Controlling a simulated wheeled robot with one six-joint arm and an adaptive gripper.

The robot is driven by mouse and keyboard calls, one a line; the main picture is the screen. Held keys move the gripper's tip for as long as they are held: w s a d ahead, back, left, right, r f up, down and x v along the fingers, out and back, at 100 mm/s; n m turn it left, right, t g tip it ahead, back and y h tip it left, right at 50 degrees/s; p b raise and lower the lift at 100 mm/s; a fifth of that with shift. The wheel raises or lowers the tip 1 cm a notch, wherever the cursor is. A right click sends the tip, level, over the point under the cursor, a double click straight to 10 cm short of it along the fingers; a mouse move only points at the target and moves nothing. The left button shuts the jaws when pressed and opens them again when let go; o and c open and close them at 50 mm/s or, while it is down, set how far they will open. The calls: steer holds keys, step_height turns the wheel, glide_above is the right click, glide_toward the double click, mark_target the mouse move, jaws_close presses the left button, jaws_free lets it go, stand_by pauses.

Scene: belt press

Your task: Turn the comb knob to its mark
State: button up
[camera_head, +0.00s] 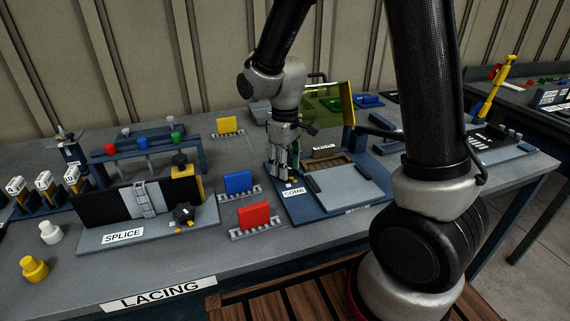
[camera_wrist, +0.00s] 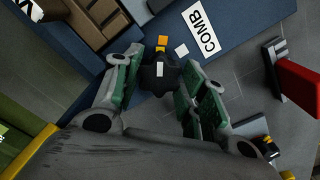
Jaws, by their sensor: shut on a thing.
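The comb knob (camera_wrist: 157,78) is black with a white patch on top and sits between my gripper's green-padded fingers in the wrist view. My gripper (camera_wrist: 160,66) is shut on it. An orange-yellow tab (camera_wrist: 162,43) shows at the knob's far edge. A small white square (camera_wrist: 181,50) lies on the blue plate beside it, to the right of the tab, near the COMB label (camera_wrist: 202,32). The tab and the square are apart. In the head view my gripper (camera_head: 284,166) points down at the left of the blue comb plate (camera_head: 310,212) and mostly hides the knob.
A blue block (camera_head: 238,183) and a red block (camera_head: 254,216) stand on grey toothed strips left of the comb plate. The SPLICE station (camera_head: 148,233) with another black knob (camera_head: 184,213) is further left. An upright yellow plate (camera_head: 347,103) stands behind the comb plate.

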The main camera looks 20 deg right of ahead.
steer(key=m, duration=0.5)
steer(key=shift+m, duration=0.3)
steer(key=m, duration=0.4)
steer(key=shift+m, duration=0.3)
steer(key=shift+a, duration=0.1)
steer(key=o, duration=1)
step_height(320, 180, up, 12)
